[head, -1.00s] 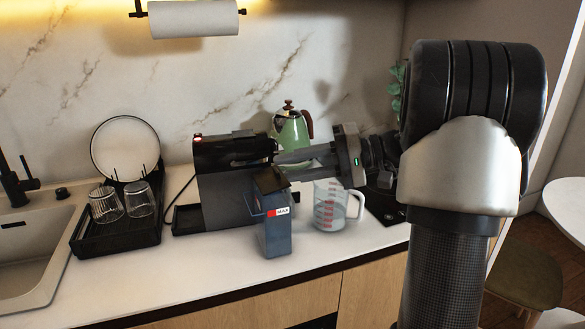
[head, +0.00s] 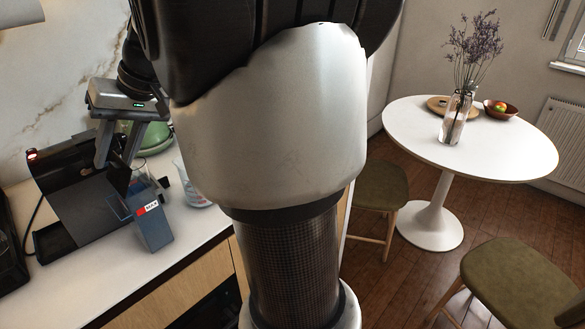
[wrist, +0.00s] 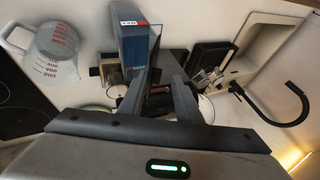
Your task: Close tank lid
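The blue-grey tank (head: 152,225) with a red-and-white MAX label stands upright on the counter beside the coffee machine (head: 75,200). It also shows at the top of the wrist view (wrist: 138,45). Its dark lid (head: 119,179) appears raised at the top of the tank, partly hidden by my fingers. My gripper (head: 117,160) points down at the lid, with its fingers apart. In the wrist view, my fingers (wrist: 160,80) reach close to the tank and a dark edge lies between them. Whether they touch the lid cannot be told.
A measuring cup (wrist: 57,48) stands close beside the tank. A green kettle (head: 152,137) is behind my gripper. My arm covers the middle of the head view. A round white table (head: 480,150) and chairs stand at the right.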

